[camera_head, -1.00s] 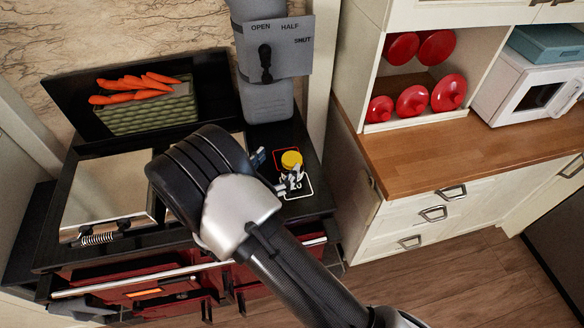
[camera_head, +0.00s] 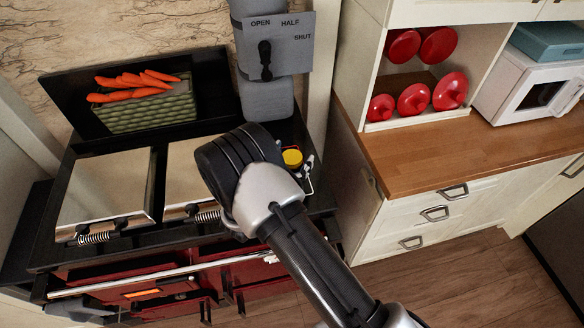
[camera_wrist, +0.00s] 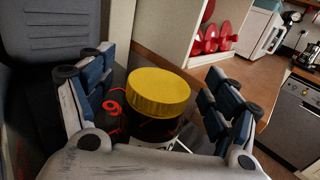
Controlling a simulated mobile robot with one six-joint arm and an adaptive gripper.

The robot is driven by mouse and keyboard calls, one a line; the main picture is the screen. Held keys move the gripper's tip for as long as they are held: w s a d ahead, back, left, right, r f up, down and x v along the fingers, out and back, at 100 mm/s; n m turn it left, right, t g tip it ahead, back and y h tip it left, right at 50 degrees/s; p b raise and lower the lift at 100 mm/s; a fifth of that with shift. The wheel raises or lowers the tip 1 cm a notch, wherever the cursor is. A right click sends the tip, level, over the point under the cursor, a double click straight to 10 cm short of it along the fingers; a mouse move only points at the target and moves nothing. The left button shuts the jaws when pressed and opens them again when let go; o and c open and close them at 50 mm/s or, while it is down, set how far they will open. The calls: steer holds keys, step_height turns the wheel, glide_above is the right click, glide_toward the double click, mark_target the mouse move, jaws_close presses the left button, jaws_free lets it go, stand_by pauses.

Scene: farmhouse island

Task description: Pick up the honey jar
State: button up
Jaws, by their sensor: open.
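The honey jar (camera_wrist: 157,98) has a yellow lid and a dark body with a pale label partly showing at its lower edge. In the head view only its yellow lid (camera_head: 292,158) shows clearly, on the right end of the black range top, with the rest hidden behind my arm. My gripper (camera_wrist: 160,105) is open in the wrist view, one blue-padded finger on each side of the jar. A gap shows between the lid and each finger. In the head view my wrist hides most of the gripper.
A grey flue with a lever (camera_head: 266,60) rises behind the jar. Two silver hob lids (camera_head: 105,188) lie to the left. A green basket of carrots (camera_head: 148,112) stands at the back. A wooden counter (camera_head: 450,150) lies to the right.

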steer(key=c, duration=1.7)
steer(key=shift+o, duration=0.2)
steer(key=shift+r, duration=0.15)
step_height(320, 180, up, 20)
steer(key=p, duration=0.3)
stand_by(0.7)
